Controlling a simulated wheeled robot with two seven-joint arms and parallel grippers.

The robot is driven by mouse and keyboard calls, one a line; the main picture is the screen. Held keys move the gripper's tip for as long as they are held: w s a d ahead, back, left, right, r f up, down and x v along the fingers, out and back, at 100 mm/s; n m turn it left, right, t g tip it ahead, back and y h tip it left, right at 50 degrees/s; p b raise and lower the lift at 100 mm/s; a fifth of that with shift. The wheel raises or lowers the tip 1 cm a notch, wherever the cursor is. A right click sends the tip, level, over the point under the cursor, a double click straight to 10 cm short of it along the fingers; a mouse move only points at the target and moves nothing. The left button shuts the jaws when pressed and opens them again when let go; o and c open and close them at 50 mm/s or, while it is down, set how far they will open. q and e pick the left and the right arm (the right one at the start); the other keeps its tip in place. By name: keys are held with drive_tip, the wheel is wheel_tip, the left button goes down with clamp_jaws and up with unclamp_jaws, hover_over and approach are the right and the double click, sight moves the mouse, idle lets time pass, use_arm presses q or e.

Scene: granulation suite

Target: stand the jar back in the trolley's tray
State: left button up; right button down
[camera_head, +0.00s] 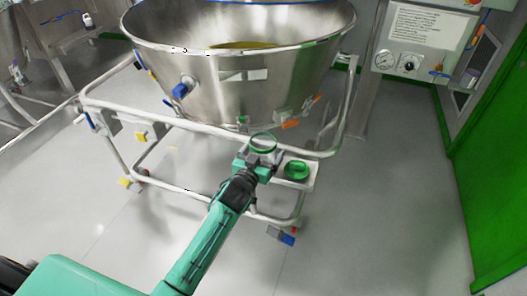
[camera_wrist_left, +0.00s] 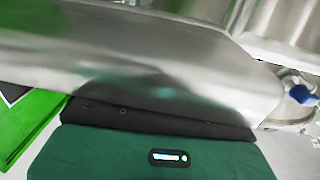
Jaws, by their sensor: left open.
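A clear jar with a green rim (camera_head: 263,141) shows at the tips of my left gripper (camera_head: 262,155), below the steel bowl. The gripper is open. The fingers and the jar's lower part overlap in the head view, so I cannot tell whether they touch. The trolley's small white tray (camera_head: 311,178) is just right of the gripper. A round green lid-like piece (camera_head: 297,170) lies in it. In the left wrist view my teal gripper body (camera_wrist_left: 100,155) fills the bottom; neither jar nor fingertips can be made out there. My right gripper is out of view.
The large steel bowl (camera_head: 225,85) stands in the trolley's white tube frame (camera_head: 205,128), close above my left gripper. Its blue knob (camera_head: 181,90) sticks out. A gauge panel (camera_head: 400,63) and a green door (camera_head: 490,150) are at right. The floor right of the trolley is clear.

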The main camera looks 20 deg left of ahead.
use_arm(q)
drive_tip(key=shift+r, duration=0.2)
drive_tip(key=s+a, duration=0.1)
drive_tip(key=s, duration=0.9)
drive_tip(key=s+f+g, duration=0.7)
drive_tip(key=s+f, duration=0.3)
drive_tip(key=s, duration=0.3)
drive_tip(key=s+f+g+y, duration=0.1)
drive_tip(key=s+f+g, duration=0.6)
drive_tip(key=s+f, duration=0.3)
drive_tip(key=s, duration=0.4)
drive_tip(key=shift+s+a+f+m+g+y+p, duration=0.2)
drive_tip(key=shift+s+m+g+y+p, duration=0.1)
drive_tip(key=shift+g, duration=0.1)
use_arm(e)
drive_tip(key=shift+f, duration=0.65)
